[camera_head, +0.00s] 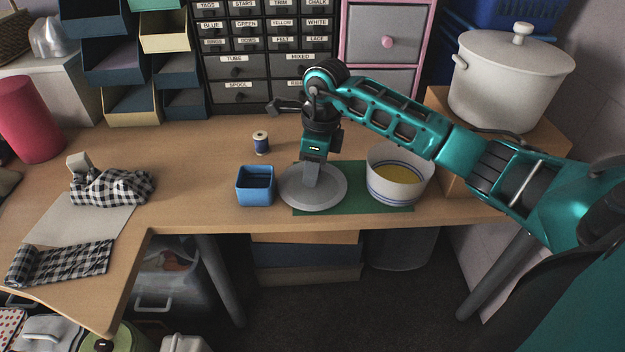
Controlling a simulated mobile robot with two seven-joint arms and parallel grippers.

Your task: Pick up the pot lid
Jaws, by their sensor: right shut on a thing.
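The pot lid, a flat round grey disc (328,190), is near the front edge of the desk, over the left end of a green mat (360,205). My right gripper (311,181) points down at the middle of the lid and is shut on it; the fingers hide the grasped part. I cannot tell whether the lid touches the mat or is slightly above it. A white pot with blue stripes (397,190) stands open on the mat to the right, with something yellow inside. My left gripper is not in view.
A blue square cup (255,190) stands close to the lid's left. A thread spool (261,143) is behind it. A large white lidded pot (510,85) stands at the back right. Checkered cloth (65,262) lies at the left. Labelled drawers (265,65) line the back.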

